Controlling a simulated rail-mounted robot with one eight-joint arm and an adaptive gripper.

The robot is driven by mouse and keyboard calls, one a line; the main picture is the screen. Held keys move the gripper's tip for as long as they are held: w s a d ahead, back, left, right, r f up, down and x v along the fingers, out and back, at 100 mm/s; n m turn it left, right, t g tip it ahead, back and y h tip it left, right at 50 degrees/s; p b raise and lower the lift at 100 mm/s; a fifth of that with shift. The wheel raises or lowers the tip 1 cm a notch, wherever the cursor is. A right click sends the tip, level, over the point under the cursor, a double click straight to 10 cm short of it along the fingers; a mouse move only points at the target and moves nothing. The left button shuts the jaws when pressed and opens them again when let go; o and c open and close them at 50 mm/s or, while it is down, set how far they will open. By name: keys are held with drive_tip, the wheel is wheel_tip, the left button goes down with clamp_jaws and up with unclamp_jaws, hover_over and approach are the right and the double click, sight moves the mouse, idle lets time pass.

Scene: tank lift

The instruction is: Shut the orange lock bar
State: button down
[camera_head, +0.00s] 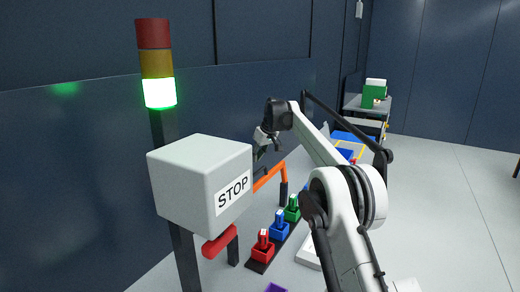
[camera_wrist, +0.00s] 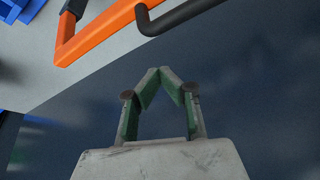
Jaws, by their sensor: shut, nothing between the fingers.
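The orange lock bar (camera_head: 270,177) is a bent bar beside a dark post, behind the STOP box in the head view. In the wrist view the orange bar (camera_wrist: 100,34) crosses the top left, with a black hooked rod (camera_wrist: 185,17) against its right part. My gripper (camera_wrist: 165,72) points toward the bar with its fingertips together and nothing between them. A gap shows between the fingertips and the bar in the wrist view.
A white STOP box (camera_head: 200,185) and a signal tower lit green (camera_head: 160,93) stand at the left. A red handle (camera_head: 220,241) sits below the box. Red (camera_head: 263,247), blue (camera_head: 280,226) and green (camera_head: 292,209) blocks stand in a row. Open floor lies at the right.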

drive_tip(key=shift+s+d+f, duration=0.35)
drive_tip(key=shift+s+d, duration=0.25)
drive_tip(key=shift+s, duration=0.1)
drive_tip(key=shift+s+d+f, duration=0.3)
drive_tip(key=shift+s+d, duration=0.25)
drive_tip(key=shift+s, duration=0.1)
drive_tip(key=shift+s, duration=0.2)
